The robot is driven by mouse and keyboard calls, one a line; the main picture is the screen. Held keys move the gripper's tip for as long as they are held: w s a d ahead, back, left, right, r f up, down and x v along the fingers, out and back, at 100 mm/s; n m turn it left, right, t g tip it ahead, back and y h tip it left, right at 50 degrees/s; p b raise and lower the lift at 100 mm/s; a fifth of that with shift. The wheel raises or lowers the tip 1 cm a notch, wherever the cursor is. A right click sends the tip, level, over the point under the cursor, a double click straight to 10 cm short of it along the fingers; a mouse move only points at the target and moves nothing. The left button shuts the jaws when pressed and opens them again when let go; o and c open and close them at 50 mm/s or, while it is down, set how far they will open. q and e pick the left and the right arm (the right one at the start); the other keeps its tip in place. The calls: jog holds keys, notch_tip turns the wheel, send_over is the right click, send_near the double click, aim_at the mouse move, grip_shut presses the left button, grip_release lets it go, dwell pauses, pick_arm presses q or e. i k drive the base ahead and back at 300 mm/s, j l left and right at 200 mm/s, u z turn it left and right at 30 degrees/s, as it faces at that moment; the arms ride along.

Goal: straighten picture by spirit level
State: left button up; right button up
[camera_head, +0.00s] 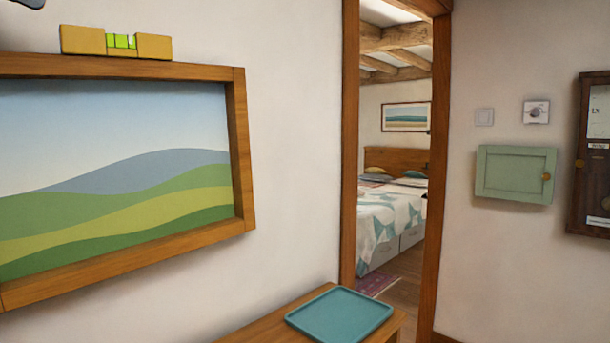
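The framed picture (238,150) hangs on the near left wall, its left part cut off by the view. It shows green hills under a pale sky in a brown wooden frame. A yellow spirit level (82,41) rests along the frame's top edge, with a green vial (121,41) in its middle. The bubble's position is too small to read surely. The slanted viewpoint makes the picture's tilt hard to judge. A small dark grey piece (25,3) at the top left corner may be part of my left arm or gripper; no fingers show. My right gripper is not in view.
A wooden table (252,331) with a teal tray (340,314) stands below and right of the picture. A doorway opens to a bedroom with a bed (385,215). A green wall cabinet (515,174) and a dark wooden case (590,150) hang at right.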

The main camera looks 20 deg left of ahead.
aim_at(111, 166)
jog(key=k+l, duration=0.2)
jog(key=l, duration=0.15)
jog(key=k+l, duration=0.2)
jog(key=l, duration=0.2)
jog(key=k+l, duration=0.2)
jog(key=l, duration=0.15)
jog(key=k+l, duration=0.2)
jog(key=l, duration=0.2)
